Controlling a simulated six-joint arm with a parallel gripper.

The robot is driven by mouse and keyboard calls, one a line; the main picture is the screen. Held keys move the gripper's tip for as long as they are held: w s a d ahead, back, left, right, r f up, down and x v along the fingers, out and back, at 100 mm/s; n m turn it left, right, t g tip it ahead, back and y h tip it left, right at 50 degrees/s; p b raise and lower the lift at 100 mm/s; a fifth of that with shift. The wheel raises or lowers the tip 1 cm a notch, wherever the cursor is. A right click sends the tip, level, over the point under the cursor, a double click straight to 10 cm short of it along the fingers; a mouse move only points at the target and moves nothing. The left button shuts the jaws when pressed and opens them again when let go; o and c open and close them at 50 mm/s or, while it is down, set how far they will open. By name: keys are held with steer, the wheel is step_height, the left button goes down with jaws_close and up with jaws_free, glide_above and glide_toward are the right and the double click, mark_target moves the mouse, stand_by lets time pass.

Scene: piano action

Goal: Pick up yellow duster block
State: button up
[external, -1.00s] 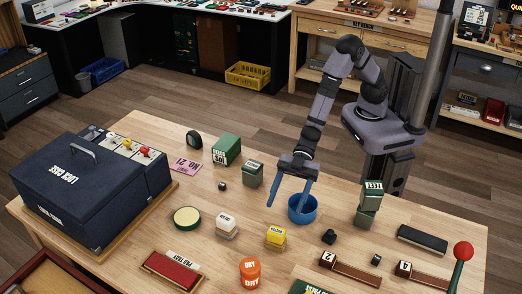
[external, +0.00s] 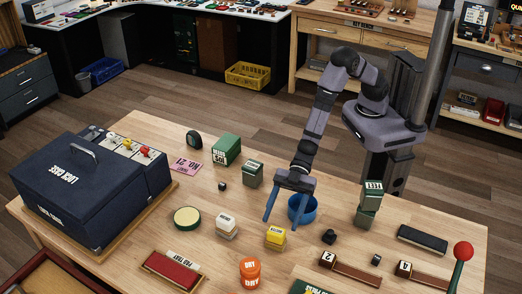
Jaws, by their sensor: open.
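The yellow duster block (external: 275,236) sits on the wooden table near the middle of its front half, with a printed label on its side. My gripper (external: 281,221) is open, with its two blue fingers pointing down. It is above and just behind the block in the picture. Nothing is between the fingers that I can see. Whether a fingertip touches anything cannot be told from this view.
A blue cup (external: 302,209) stands right beside my gripper's right finger. A cream block (external: 227,225) is left of the yellow block. An orange tin (external: 250,270) is in front. A stacked green block (external: 369,202) stands to the right.

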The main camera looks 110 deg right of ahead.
steer(key=shift+p+x, duration=0.4)
steer(key=shift+x, duration=1.25)
steer(key=c, duration=1.2)
steer(key=shift+r, duration=0.1)
step_height(320, 180, up, 10)
steer(key=shift+f+b, duration=0.1)
steer(key=shift+b, duration=0.55)
